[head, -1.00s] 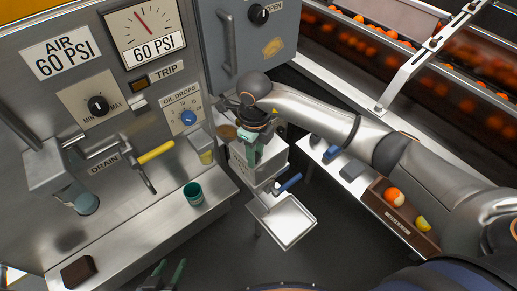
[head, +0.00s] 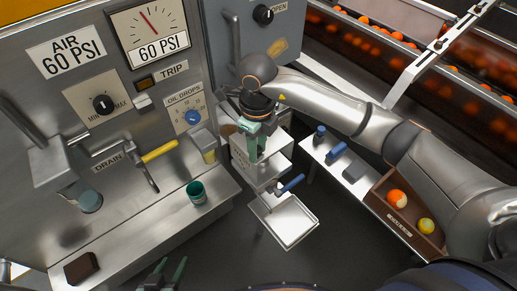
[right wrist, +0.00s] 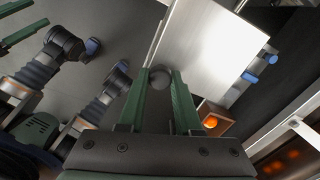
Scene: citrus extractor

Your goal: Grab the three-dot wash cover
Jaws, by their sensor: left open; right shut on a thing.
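My right gripper (head: 258,148) points down at the pale, box-like unit (head: 241,158) in the middle of the head view. Its green fingers are shut on a dark round knob (right wrist: 160,77), seen between the fingertips in the right wrist view. A bright flat panel (right wrist: 205,55) lies beyond the knob there; I cannot tell whether the knob is fixed to it. I cannot make out three dots on any cover, so I cannot confirm the held knob is the three-dot wash cover's. My left gripper (head: 163,272) is open and empty at the bottom edge of the head view.
A blue-handled valve (head: 290,184) sits above a white tray (head: 303,236). A teal cup (head: 196,192) and dark block (head: 81,268) stand on the left steel shelf. A yellow-handled drain valve (head: 159,152) juts from the panel. A brown fruit box (head: 413,232) lies right.

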